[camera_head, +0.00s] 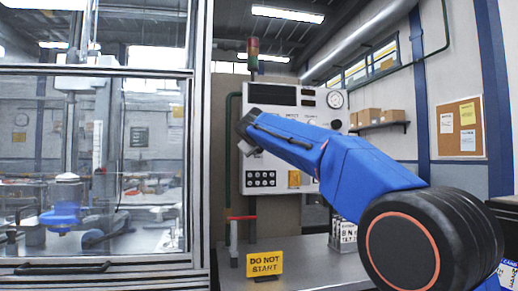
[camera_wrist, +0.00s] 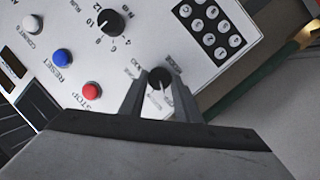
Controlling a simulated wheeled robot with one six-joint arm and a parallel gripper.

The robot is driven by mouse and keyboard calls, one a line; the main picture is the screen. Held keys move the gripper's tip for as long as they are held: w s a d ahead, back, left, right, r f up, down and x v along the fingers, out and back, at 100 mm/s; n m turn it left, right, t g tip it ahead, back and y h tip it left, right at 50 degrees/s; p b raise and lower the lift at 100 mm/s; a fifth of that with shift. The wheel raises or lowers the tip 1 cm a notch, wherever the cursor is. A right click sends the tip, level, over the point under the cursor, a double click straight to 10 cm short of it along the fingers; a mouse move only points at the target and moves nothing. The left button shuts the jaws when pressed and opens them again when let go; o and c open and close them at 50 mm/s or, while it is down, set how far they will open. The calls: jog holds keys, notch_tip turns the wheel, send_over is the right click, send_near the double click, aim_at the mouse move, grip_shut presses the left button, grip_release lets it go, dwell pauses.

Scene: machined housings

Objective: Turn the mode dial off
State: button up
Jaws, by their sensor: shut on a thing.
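The white control panel (camera_head: 292,122) stands behind the bench in the head view, and its face fills much of the wrist view (camera_wrist: 215,60). In the wrist view, a small round black dial (camera_wrist: 159,76) with a pale pointer line sits between the fingers of my gripper (camera_wrist: 161,88). The fingers are shut on this dial, which I take as the mode dial; the small lettering around it is too blurred to read. In the head view, my gripper (camera_head: 246,143) is at the panel's left part, and the arm hides the dial.
Close by on the panel are a larger numbered dial (camera_wrist: 113,22), a red STOP button (camera_wrist: 91,90), a blue RESET button (camera_wrist: 63,56) and a keypad (camera_wrist: 215,30). A yellow DO NOT START sign (camera_head: 264,263) stands on the bench. A glazed cabinet (camera_head: 95,130) is at left.

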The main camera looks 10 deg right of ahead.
jog(key=shift+f+n, duration=0.1)
jog(key=shift+n, duration=0.3)
dwell(0.3)
jog(key=o, duration=1)
jog(key=shift+o, duration=0.2)
jog(key=v, duration=1.7)
jog(key=shift+s, duration=0.2)
jog(key=shift+a+f, duration=0.1)
jog(key=shift+a, duration=0.05)
